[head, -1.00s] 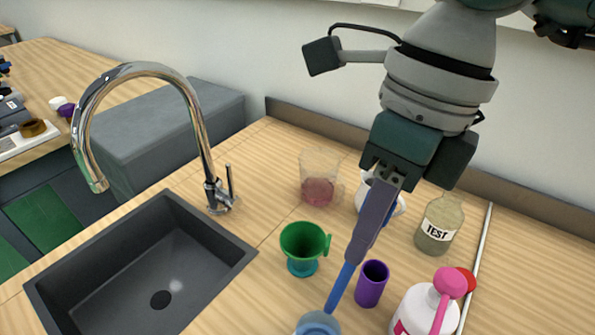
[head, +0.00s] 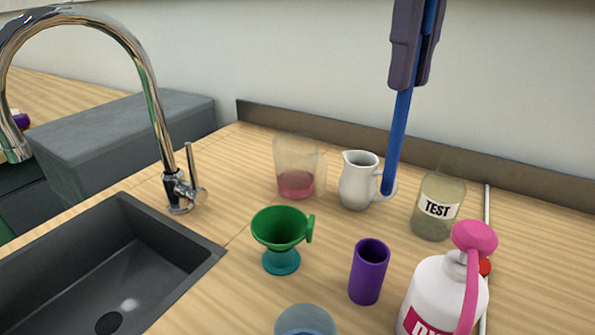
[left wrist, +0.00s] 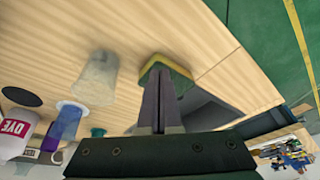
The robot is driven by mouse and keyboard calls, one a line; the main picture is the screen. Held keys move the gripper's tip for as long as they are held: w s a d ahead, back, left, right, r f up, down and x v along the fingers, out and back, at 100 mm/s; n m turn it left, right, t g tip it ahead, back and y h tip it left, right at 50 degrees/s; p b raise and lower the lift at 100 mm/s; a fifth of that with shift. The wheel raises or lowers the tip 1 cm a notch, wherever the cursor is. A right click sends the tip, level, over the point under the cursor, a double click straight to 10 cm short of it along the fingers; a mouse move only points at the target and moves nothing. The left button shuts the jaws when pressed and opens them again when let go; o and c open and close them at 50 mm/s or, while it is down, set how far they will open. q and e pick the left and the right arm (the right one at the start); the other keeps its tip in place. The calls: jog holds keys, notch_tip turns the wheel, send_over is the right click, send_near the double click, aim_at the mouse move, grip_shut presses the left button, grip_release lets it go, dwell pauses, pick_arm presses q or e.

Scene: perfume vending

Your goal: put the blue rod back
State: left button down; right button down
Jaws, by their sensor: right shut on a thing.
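My right gripper (head: 414,60) is shut on the blue rod (head: 398,135) and holds it nearly upright, high at the top of the head view. The rod's lower end shows in front of or beside the handle of the white jug (head: 357,182); I cannot tell whether they touch. The purple cup (head: 368,270) stands upright and empty-looking in front. A pale blue glass (head: 306,322) is cut off at the bottom edge. My left gripper (left wrist: 160,100) appears shut, its fingers together, with a yellow-green sponge (left wrist: 168,70) beyond its tips; the head view does not show it.
A green cup (head: 282,228) on a teal base, a beaker with pink liquid (head: 296,185), the TEST bottle (head: 437,212) and a white dye bottle with a pink top (head: 440,295) crowd the counter. The sink (head: 110,265) and tall faucet (head: 150,85) are at left.

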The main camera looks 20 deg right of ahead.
aim_at(385, 195)
pick_arm(q)
jog(key=shift+d+f, duration=0.1)
jog(key=shift+f, duration=0.35)
pick_arm(e)
notch_tip(385, 195, down, 16)
jog(key=shift+f, duration=0.35)
pick_arm(q)
jog(key=shift+f+b, duration=0.2)
jog(key=shift+b, duration=0.1)
pick_arm(e)
jog(key=c, duration=1.3)
grip_release()
jog(key=shift+f, duration=0.1)
jog(key=shift+c, duration=0.2)
jog(key=o, duration=0.5)
jog(key=shift+c, duration=0.2)
pick_arm(q)
jog(key=shift+r, duration=0.1)
jog(key=shift+r+p, duration=0.2)
jog(key=shift+p, duration=0.1)
pick_arm(e)
jog(key=shift+r, duration=0.35)
pick_arm(q)
jog(key=shift+f+b, duration=0.25)
jog(key=shift+b, duration=0.05)
pick_arm(e)
notch_tip(385, 195, up, 12)
jog(key=shift+f, duration=0.1)
